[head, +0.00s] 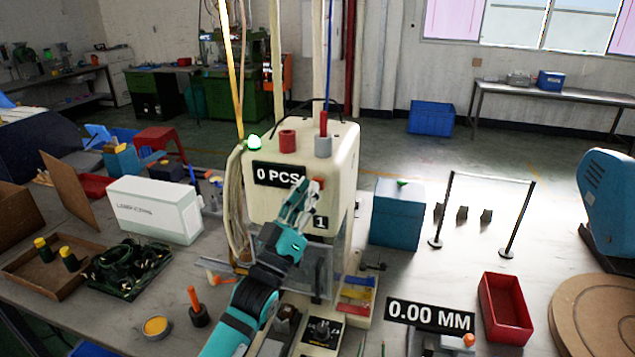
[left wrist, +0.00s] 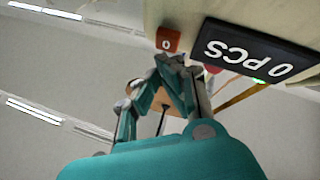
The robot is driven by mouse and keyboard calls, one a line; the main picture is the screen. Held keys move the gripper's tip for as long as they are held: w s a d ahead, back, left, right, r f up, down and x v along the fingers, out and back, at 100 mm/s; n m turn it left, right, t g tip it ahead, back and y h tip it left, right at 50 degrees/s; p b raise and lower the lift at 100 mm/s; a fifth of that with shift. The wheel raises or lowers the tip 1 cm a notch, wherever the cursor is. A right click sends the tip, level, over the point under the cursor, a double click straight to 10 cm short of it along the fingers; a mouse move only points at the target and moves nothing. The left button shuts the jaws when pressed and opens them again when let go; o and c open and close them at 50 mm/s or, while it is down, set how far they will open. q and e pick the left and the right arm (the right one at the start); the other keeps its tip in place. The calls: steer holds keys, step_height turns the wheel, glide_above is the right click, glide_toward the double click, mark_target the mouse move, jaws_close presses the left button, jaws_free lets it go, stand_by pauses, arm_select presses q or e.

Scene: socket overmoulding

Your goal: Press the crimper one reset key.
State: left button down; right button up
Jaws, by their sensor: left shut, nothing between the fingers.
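Crimper one (head: 335,160) is a cream machine with a "1" label and a black "0 PCS" display (head: 279,175), which also shows upside down in the left wrist view (left wrist: 245,52). Its reset key (head: 318,184) is a small red block right of the display. In the left wrist view the key (left wrist: 168,39) shows a "0" mark. My left gripper (head: 304,186) is shut and empty, with its tips close in front of the key. In the left wrist view its tips (left wrist: 171,60) lie just below the key. I cannot tell whether they touch it.
Cables (head: 236,200) hang at the machine's left side. A teal box (head: 397,215) stands to its right. A "0.00 MM" display (head: 430,315), a red bin (head: 505,308) and a white box (head: 155,210) are on the table (head: 405,275).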

arm_select(q)
steer(key=s+p, duration=0.1)
steer(key=s+a, duration=0.1)
steer(key=s, duration=0.1)
steer(key=s+p, duration=0.1)
steer(key=shift+s+a+p, duration=0.25)
steer(key=shift+s+p, duration=0.1)
steer(key=shift+f, duration=0.15)
stand_by(0.6)
